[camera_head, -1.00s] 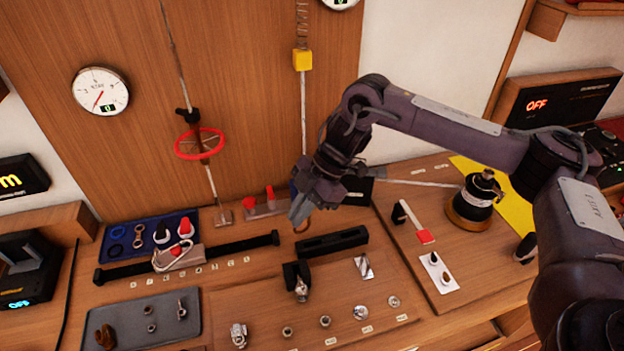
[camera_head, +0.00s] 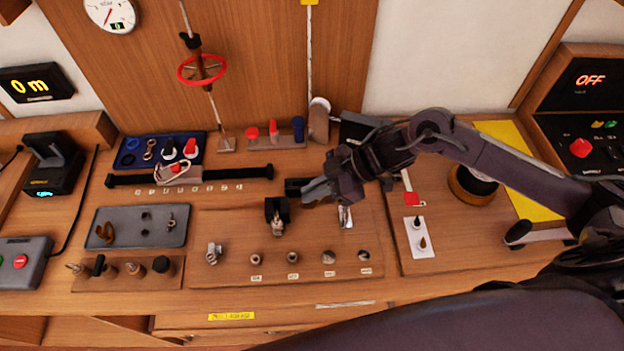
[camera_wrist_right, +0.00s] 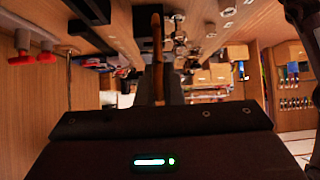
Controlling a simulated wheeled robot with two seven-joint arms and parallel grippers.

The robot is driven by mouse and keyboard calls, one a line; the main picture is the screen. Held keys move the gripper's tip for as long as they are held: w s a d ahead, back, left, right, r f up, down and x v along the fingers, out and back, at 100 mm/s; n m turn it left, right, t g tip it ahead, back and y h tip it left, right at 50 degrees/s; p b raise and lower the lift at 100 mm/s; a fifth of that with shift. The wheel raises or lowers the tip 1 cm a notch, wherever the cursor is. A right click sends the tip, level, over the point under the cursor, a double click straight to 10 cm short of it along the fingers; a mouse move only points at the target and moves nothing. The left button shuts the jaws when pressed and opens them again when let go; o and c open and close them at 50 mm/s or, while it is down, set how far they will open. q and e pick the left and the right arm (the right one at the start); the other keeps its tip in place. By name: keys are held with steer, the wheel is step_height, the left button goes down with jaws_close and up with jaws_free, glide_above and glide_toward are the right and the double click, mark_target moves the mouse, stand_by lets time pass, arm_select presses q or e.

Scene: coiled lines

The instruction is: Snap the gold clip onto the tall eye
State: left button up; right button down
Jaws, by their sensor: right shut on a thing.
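My right gripper (camera_head: 318,192) is over the back part of the raised wooden board, beside the black bar, just right of a small black block with a metal fitting (camera_head: 277,228). In the right wrist view a thin curved brown-gold piece (camera_wrist_right: 158,62) stands between its jaws; I take it for the gold clip. The jaws are shut on it, and in the head view the gripper hides it. Several small metal fittings (camera_head: 292,257) stand in a labelled row along the board's front; I cannot tell which is the tall eye. My left gripper is out of view.
A grey tray (camera_head: 130,240) with small parts lies left of the board (camera_head: 235,275). A blue tray (camera_head: 130,160) and a long black rail (camera_head: 235,174) are behind it. A red ring (camera_head: 201,69) on a rod stands at the back.

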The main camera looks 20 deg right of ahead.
steer(key=shift+s+d+f, duration=0.1)
steer(key=shift+s+d, duration=0.05)
steer(key=shift+d, duration=0.2)
steer(key=shift+s+d+f+b, duration=0.1)
steer(key=shift+d+f+b, duration=0.35)
steer(key=shift+s+d+f+b, duration=0.15)
steer(key=shift+d+f, duration=0.15)
steer(key=shift+d, duration=0.3)
steer(key=shift+s+d+f+b, duration=0.15)
steer(key=shift+d+f, duration=0.1)
steer(key=shift+d, duration=0.3)
steer(key=shift+s+d+f+b, duration=0.15)
steer(key=shift+d+f, duration=0.15)
steer(key=shift+d, duration=0.3)
steer(key=shift+p, duration=0.3)
steer(key=shift+r, duration=0.1)
steer(key=shift+s+d+f, duration=0.15)
steer(key=shift+d+f, duration=0.2)
steer(key=shift+d, duration=0.25)
steer(key=shift+s+d+f, duration=0.15)
steer(key=shift+d+f, duration=0.2)
steer(key=shift+d, duration=0.2)
steer(key=shift+s+d+r+p, duration=0.15)
steer(key=shift+d+r+p, duration=0.1)
steer(key=shift+d+p, duration=0.3)
